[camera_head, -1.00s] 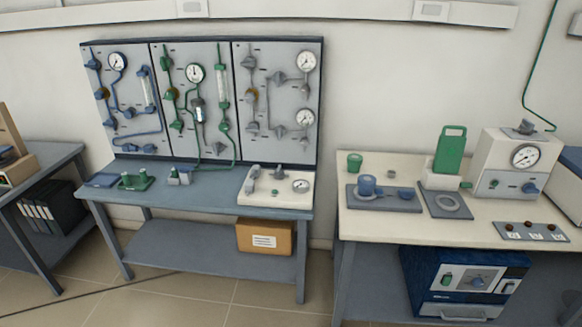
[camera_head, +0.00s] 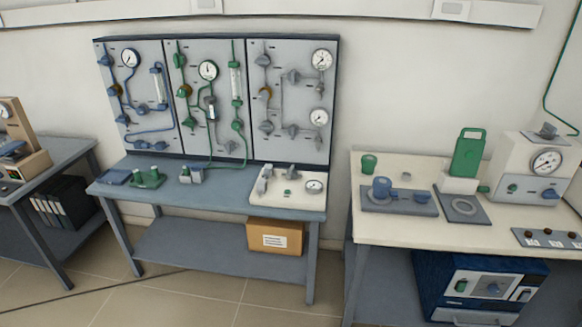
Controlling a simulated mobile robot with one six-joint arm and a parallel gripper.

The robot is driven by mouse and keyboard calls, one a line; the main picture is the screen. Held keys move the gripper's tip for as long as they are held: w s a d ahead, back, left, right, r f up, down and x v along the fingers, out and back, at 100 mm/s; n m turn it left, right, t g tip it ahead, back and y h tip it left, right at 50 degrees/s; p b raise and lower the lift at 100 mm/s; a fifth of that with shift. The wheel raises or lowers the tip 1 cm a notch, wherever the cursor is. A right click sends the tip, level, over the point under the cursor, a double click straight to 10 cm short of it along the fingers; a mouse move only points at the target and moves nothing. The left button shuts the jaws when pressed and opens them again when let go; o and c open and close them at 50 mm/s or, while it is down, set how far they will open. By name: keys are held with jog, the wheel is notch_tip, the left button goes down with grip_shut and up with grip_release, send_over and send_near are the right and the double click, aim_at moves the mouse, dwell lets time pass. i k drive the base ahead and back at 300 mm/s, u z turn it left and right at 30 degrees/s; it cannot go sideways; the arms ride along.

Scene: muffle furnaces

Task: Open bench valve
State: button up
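No label reads "bench valve" at this size. A white fitting block (camera_head: 288,200) lies on the right end of the blue-grey bench (camera_head: 225,195). It carries a grey valve-like fitting (camera_head: 265,178) at its left, another grey fitting (camera_head: 292,171) at its back, a small green knob (camera_head: 287,192) and a round gauge (camera_head: 314,186). I cannot tell whether these valves are open or closed. My gripper is not in view.
A panel of three boards (camera_head: 215,100) with valves, tubes and gauges stands behind the bench. A cardboard box (camera_head: 274,237) sits on its lower shelf. A cream table (camera_head: 400,228) with apparatus stands to the right, above a blue furnace (camera_head: 480,285). Tiled floor (camera_head: 190,295) shows in front.

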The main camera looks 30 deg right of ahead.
aim_at(292, 172)
jog(key=z, duration=0.1)
jog(key=i, duration=1)
jog(key=u, duration=0.05)
